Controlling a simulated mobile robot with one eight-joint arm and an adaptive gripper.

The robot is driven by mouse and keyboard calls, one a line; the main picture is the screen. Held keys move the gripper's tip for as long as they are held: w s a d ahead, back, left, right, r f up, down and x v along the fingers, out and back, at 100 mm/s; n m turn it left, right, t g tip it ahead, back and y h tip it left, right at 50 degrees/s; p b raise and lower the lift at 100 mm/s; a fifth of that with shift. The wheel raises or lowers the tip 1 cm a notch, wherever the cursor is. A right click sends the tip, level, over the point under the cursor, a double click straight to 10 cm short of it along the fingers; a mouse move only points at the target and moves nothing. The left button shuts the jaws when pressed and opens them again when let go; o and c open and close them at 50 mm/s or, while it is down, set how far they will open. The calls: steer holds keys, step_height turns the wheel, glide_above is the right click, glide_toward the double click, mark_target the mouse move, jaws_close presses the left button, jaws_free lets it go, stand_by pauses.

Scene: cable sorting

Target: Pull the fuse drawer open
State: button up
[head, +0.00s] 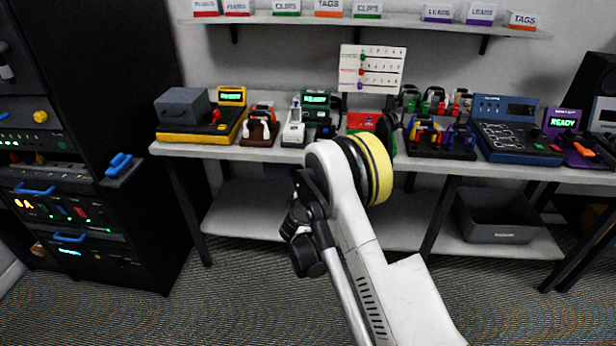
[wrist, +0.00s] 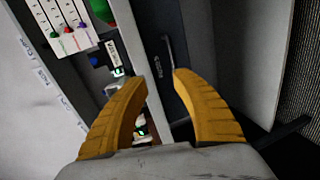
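In the wrist view, a dark drawer front (wrist: 197,40) with small pale lettering that seems to read "FUSES" lies just beyond my gripper. A thin dark bar handle (wrist: 168,48) stands on it. My gripper (wrist: 160,78) has its two yellow fingers spread apart, with nothing between them. The fingertips point at the drawer front near the handle's lower end; I cannot tell whether they touch it. The drawer looks shut. In the head view, my white arm covers the drawer and my fingers.
The bench (head: 225,152) carries several devices, including a blue console (head: 512,135) and a yellow-based unit (head: 205,125). A dark bin (head: 497,215) sits on the lower shelf. A black cabinet (head: 95,235) with blue handles stands left. Carpet in front is clear.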

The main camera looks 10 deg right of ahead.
steer(key=shift+n, duration=0.5)
steer(key=w+f+b, duration=0.1)
steer(key=w+f, duration=0.1)
steer(key=w, duration=0.1)
steer(key=w+d+f+b, duration=0.1)
steer(key=w, duration=0.3)
steer(key=w+d+f+b, duration=0.1)
steer(key=w+f, duration=0.1)
steer(key=w, duration=0.1)
steer(key=shift+w+d+f+b, duration=0.15)
steer(key=shift+w+f+b, duration=0.05)
steer(key=shift+f+b, duration=0.1)
jaws_close()
